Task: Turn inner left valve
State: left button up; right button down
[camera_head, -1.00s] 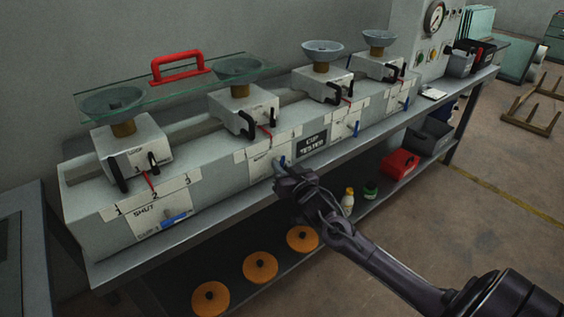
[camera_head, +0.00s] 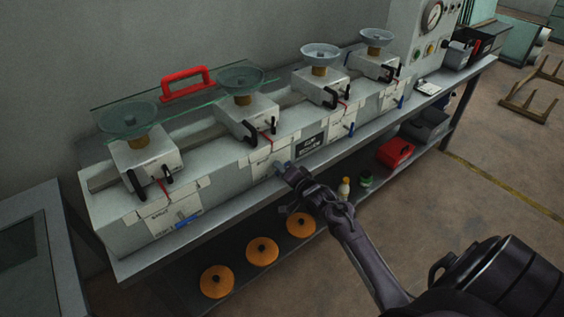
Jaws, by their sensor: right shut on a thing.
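The cup tester bench (camera_head: 225,185) carries a row of valves with blue handles along its front. The outer left valve (camera_head: 187,220) has its blue handle lying nearly along the front panel. My right gripper (camera_head: 287,172) is at the inner left valve (camera_head: 280,166), on the second panel from the left. The gripper is shut on the valve's handle, which it mostly hides. Two more blue valve handles show further right, the inner right one (camera_head: 350,128) and the outer right one (camera_head: 400,101). My left gripper is not in view.
A glass sheet with a red handle (camera_head: 187,83) lies over the left cups. Orange discs (camera_head: 262,251), small bottles and a red box (camera_head: 395,152) sit on the lower shelf. Open floor lies in front.

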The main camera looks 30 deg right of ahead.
jog(key=m+p, duration=0.2)
jog(key=shift+r+m+y, duration=0.15)
jog(key=shift+m+y, duration=0.25)
jog(key=shift+m+y+p, duration=0.3)
jog(key=shift+m+p, duration=0.35)
jog(key=shift+m, duration=0.05)
jog(key=c, duration=1.5)
grip_release()
jog(key=shift+s, duration=0.1)
jog(key=s, duration=0.5)
jog(key=s+r, duration=0.1)
jog(key=s, duration=0.1)
jog(key=shift+s+d+r, duration=0.1)
jog(key=shift+s+d, duration=0.1)
jog(key=shift+d, duration=0.1)
